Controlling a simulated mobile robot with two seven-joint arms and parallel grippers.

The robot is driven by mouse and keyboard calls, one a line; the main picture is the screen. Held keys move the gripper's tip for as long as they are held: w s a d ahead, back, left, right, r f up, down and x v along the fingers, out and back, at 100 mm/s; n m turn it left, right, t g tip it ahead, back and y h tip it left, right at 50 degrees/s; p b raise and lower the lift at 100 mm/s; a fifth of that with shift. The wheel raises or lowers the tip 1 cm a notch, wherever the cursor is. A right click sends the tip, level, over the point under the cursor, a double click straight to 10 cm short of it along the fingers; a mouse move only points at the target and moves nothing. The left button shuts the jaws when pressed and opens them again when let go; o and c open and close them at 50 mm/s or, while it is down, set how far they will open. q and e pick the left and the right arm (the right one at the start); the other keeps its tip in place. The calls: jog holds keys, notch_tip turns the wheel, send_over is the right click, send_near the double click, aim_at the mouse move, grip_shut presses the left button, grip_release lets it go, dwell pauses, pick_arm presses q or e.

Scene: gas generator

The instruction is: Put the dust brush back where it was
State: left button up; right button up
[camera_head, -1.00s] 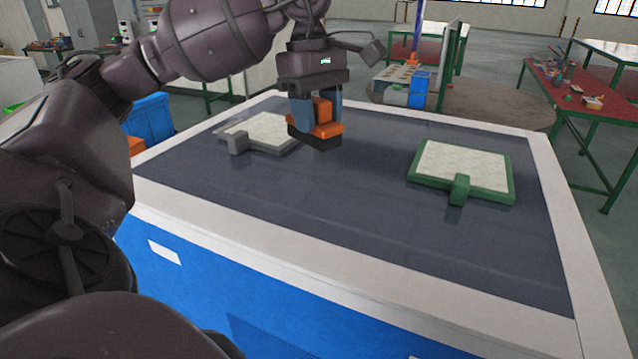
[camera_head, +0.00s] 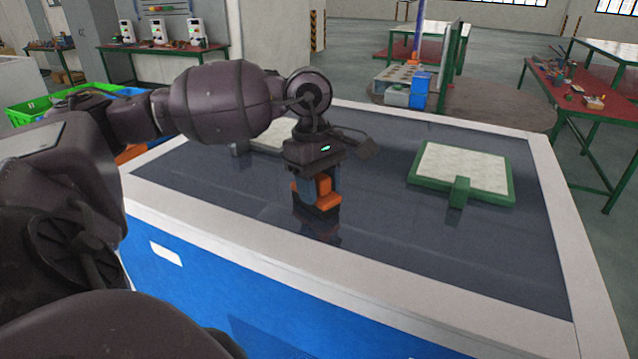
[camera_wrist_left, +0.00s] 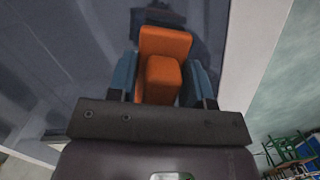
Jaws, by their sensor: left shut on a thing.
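The dust brush (camera_head: 321,203) has an orange body and a dark lower part. My left gripper (camera_head: 318,186) is shut on its orange block, with a blue-grey finger on either side. The brush hangs upright, low over the dark top of the table (camera_head: 420,240); whether it touches the surface I cannot tell. In the left wrist view the orange brush (camera_wrist_left: 163,45) sits between the fingers of the left gripper (camera_wrist_left: 160,82). My right gripper is not in view.
A green-framed pale panel (camera_head: 465,168) lies to the right on the table. A grey-framed pale panel (camera_head: 268,138) lies behind my arm, partly hidden. The table has a raised-looking white border (camera_head: 565,215). The dark surface between and in front of the panels is clear.

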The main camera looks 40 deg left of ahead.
pick_arm(q)
jog(key=shift+f, duration=0.1)
jog(key=o, duration=1)
jog(key=shift+c, duration=0.2)
jog(key=shift+r, duration=0.3)
jog(key=r, duration=0.3)
jog(key=a+r, duration=0.1)
jog(key=r, duration=0.3)
jog(key=r+b, duration=0.1)
jog(key=r, duration=0.2)
jog(key=shift+a+r, duration=0.3)
jog(key=shift+r, duration=0.45)
jog(key=shift+a, duration=0.1)
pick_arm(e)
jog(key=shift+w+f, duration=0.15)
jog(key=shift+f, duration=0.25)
